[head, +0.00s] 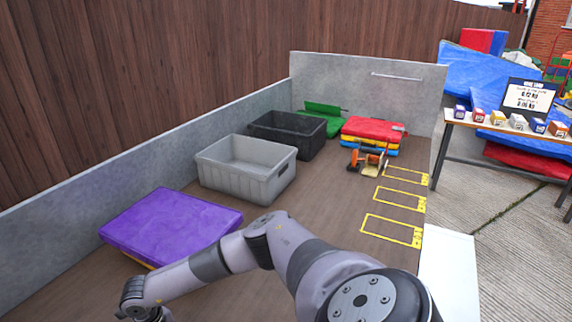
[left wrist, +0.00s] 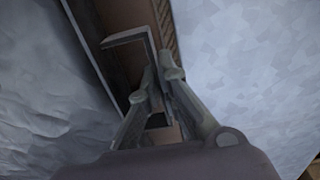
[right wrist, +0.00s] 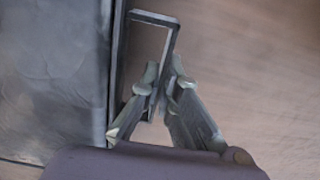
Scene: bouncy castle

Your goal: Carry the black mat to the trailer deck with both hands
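The black mat is not clearly visible in the head view. In the right wrist view a dark grey face (right wrist: 55,80), apparently the mat, fills the left side, with a dark rectangular handle (right wrist: 152,17) on its edge. My right gripper (right wrist: 163,75) has its fingers closed around the handle's outer bar. In the left wrist view a similar dark handle (left wrist: 125,39) stands beside a mottled grey face (left wrist: 40,80); my left gripper (left wrist: 156,80) is closed about its bar. One of my arms reaches to the lower left in the head view; its gripper is cut off at the bottom edge.
The brown trailer deck (head: 330,205) has grey side walls (head: 60,222). On it are a purple mat (head: 170,222), a grey crate (head: 243,180), a black crate (head: 285,135) and stacked coloured mats (head: 372,131). Yellow outlines (head: 392,230) mark clear floor at right. A table (head: 460,118) stands outside.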

